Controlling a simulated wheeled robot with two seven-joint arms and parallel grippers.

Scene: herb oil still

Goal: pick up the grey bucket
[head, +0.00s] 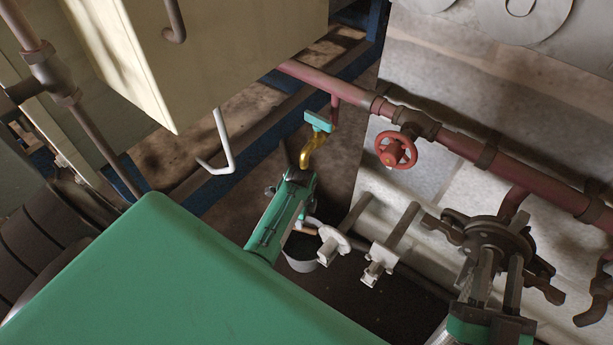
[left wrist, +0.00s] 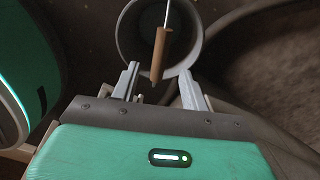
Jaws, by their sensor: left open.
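The grey bucket (head: 301,264) stands low near the middle of the head view, partly hidden by my left gripper. In the left wrist view the bucket (left wrist: 192,50) shows from above with a dark inside. Its wire handle has a brown grip (left wrist: 158,52), which lies across the opening. My left gripper (left wrist: 160,75) is open, its fingers apart at the near side of the bucket, with the brown grip in line with the gap. I cannot tell whether they touch anything. My right gripper (head: 498,264) is at the lower right; its two fingers look apart and empty.
A red pipe with a red handwheel (head: 396,149) runs along the pale block wall (head: 400,165). A dark flanged fitting (head: 487,236) overlaps the right gripper's tips. A yellow tap (head: 314,150) is above the bucket. A cream box (head: 215,55) hangs at upper left.

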